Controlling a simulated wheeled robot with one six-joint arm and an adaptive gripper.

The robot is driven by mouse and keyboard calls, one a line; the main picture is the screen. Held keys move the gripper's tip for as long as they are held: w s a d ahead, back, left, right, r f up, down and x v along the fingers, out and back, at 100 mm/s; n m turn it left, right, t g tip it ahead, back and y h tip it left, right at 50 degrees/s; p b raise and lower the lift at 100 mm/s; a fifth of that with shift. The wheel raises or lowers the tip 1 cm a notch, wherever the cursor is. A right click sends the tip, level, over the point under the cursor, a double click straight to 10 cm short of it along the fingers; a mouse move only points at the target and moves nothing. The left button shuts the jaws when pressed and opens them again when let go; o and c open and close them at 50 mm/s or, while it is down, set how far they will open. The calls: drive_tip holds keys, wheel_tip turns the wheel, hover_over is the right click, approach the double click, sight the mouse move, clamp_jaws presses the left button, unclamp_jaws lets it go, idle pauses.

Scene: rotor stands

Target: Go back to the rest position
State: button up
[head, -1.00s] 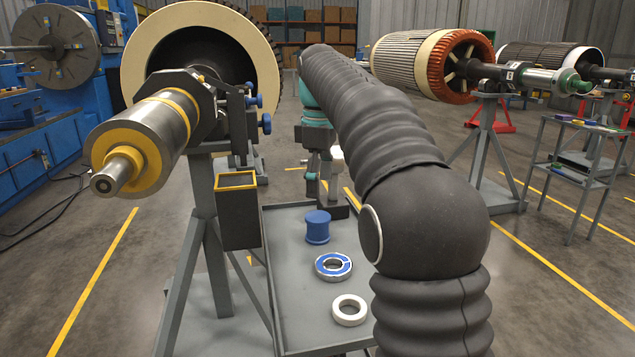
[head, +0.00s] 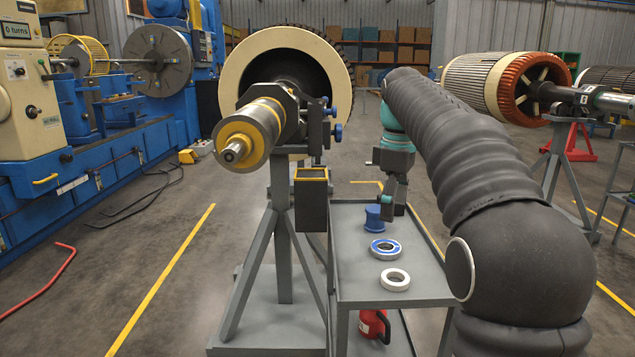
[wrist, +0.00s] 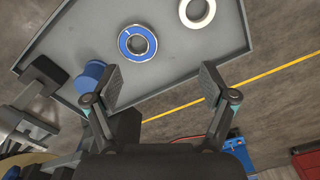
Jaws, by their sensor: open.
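In the head view my arm reaches forward on the right, and my gripper (head: 393,200) hangs near the far end of the cart, small and partly hidden. A blue spool-like piece (head: 376,218), a blue-faced ring (head: 385,249) and a white ring (head: 395,279) lie on the tray. The blue piece (wrist: 91,75) shows close to the left finger in the wrist view; I cannot tell if they touch.
A rotor shaft (head: 250,132) on a grey stand (head: 284,260) stands left of the cart, with a dark box (head: 311,205) hung beside it. A red extinguisher (head: 373,324) sits under the tray. Blue machinery (head: 110,130) is at left; another rotor (head: 490,85) is at right.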

drive_tip(key=s+f+m+t, duration=0.35)
drive_tip(key=s+m, duration=0.25)
drive_tip(key=s, duration=1.1)
drive_tip(key=s+f+m+t, duration=0.2)
drive_tip(key=s+f+m, duration=0.4)
drive_tip(key=s+f, duration=0.6)
drive_tip(key=shift+s+d+f, duration=0.15)
drive_tip(key=shift+s+f, duration=0.1)
drive_tip(key=shift+s, duration=0.3)
